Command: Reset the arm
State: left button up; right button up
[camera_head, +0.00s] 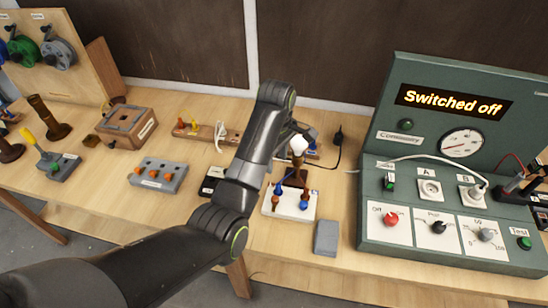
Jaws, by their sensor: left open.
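My left arm comes in from the lower left, bends upward at the elbow and reaches over the middle of the table. My left gripper (304,136) is mostly hidden behind its own wrist, close to a white bulb-like piece (298,145) on a small brown stand. I cannot tell whether the gripper touches that piece. No thing is visibly held. My right gripper does not show.
A green test panel (440,130) reading "Switched off" stands at the right, with knobs and sockets. A grey block (326,238) lies left of it. A grey terminal block (158,175), a wooden box (127,124) and a cable spool rack (75,75) are at the left.

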pick_arm(q)
jog(key=shift+s+a, duration=0.1)
